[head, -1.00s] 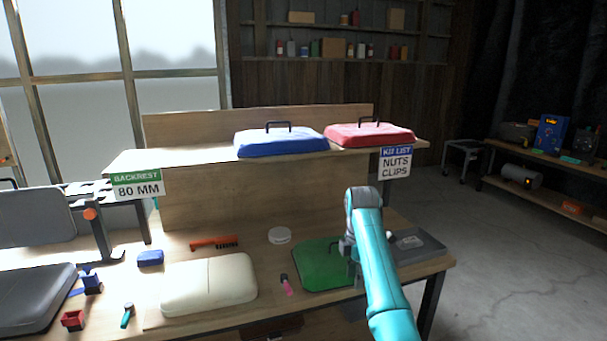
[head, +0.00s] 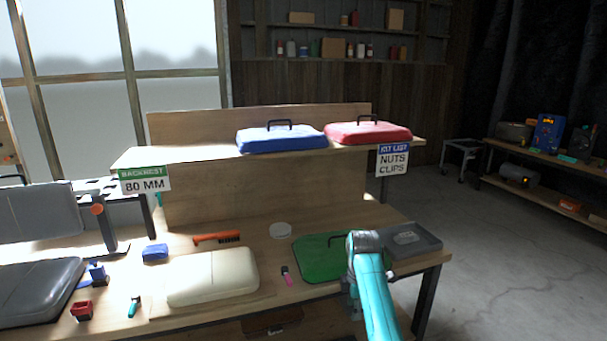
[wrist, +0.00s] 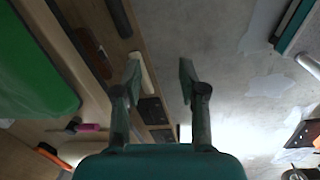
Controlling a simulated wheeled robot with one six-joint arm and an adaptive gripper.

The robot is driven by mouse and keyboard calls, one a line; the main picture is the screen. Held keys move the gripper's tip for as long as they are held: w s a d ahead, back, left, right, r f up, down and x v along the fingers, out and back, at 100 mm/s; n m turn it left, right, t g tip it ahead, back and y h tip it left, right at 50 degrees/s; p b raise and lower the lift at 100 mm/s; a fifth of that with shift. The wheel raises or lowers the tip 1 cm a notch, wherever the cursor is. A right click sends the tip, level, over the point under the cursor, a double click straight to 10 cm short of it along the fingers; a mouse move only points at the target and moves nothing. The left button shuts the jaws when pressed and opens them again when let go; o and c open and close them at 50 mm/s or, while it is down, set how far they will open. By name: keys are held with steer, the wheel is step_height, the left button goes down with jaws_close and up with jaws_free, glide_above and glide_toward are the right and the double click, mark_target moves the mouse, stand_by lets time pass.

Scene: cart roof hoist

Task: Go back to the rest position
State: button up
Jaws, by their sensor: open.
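My gripper (wrist: 160,85) shows in the wrist view with its two fingers spread apart and nothing between them. It hangs over the front edge of the workbench, with the grey floor below and to the right. In the head view my teal arm comes up from the bottom edge, in front of the bench's right part, and the fingers are mostly hidden behind or below it. A green lid with a dark handle (head: 318,262) lies on the bench just left of the arm; its green surface also shows in the wrist view (wrist: 30,70).
A grey case (head: 412,240) lies right of the green lid. A cream cushion (head: 212,277), a pink-tipped tool (head: 286,276) and an orange brush (head: 215,238) lie to the left. Blue (head: 280,140) and red (head: 368,133) lids sit on the raised shelf. Floor at right is open.

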steer(key=s+d+f+m+t, duration=0.15)
steer(key=s+f, duration=0.25)
steer(key=f, duration=0.4)
steer(key=s+f+m+t, duration=0.1)
steer(key=s+f+m, duration=0.1)
steer(key=s+f, duration=0.4)
steer(key=s+f+m+t, duration=0.1)
steer(key=s+f, duration=0.2)
steer(key=f, duration=0.6)
steer(key=s+d+f+m+t, duration=0.1)
steer(key=s+f+m+t, duration=0.15)
steer(key=s, duration=0.65)
steer(key=s+f+m+t, duration=0.1)
steer(key=s+f+m, duration=0.15)
steer(key=s, duration=0.75)
steer(key=s+r+m+t, duration=0.2)
steer(key=s+m, duration=0.1)
steer(key=s, duration=0.8)
steer(key=s+r+m+t, duration=0.2)
steer(key=s+r+m, duration=0.1)
steer(key=s+r, duration=0.8)
steer(key=s+d+r+m+t, duration=0.1)
steer(key=s+r+m+t, duration=0.1)
steer(key=s+r, duration=0.8)
step_height(320, 180, up, 6)
steer(key=shift+s+d+f+m+t, duration=0.15)
steer(key=shift+s+d+m+t, duration=0.15)
steer(key=shift+m, duration=0.45)
